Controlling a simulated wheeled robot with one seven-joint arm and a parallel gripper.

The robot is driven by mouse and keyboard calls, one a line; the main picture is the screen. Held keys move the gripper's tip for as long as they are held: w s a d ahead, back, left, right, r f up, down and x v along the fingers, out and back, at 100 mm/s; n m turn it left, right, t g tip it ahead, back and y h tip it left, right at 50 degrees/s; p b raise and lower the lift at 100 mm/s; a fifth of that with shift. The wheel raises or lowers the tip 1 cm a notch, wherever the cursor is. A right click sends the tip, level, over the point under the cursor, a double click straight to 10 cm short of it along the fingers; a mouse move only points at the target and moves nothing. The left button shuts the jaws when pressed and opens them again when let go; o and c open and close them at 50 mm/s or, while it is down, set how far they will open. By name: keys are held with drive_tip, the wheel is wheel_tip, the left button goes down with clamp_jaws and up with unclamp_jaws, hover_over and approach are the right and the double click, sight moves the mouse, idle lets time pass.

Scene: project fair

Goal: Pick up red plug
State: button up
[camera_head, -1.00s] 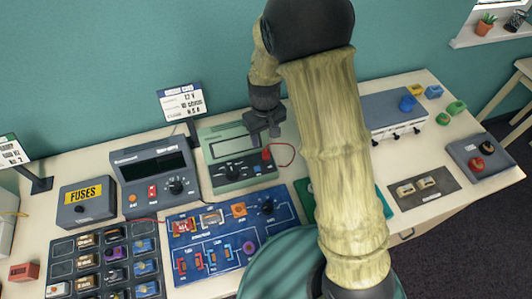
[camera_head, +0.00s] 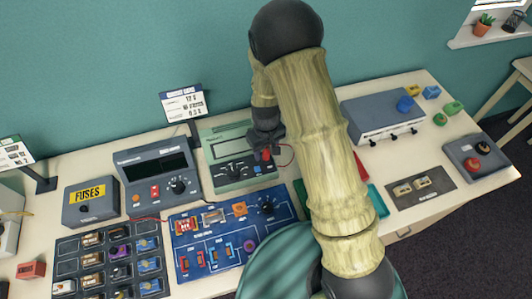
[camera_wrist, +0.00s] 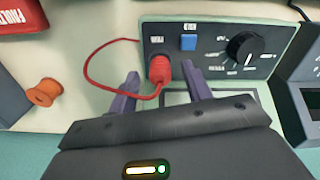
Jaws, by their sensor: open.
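The red plug (camera_wrist: 160,71) sits at the front panel of the green meter box (camera_wrist: 285,45), with a red cable looping from it. In the wrist view my gripper (camera_wrist: 160,80) is open, with one finger on each side of the plug. I cannot tell whether the fingers touch it. In the head view my gripper (camera_head: 267,150) is over the right part of the green meter (camera_head: 222,148) and mostly covers the plug.
A grey console (camera_head: 157,171) stands left of the meter, and a blue circuit board (camera_head: 205,222) lies in front.

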drive_tip(key=shift+f, duration=0.35)
clamp_jaws()
idle(0.3)
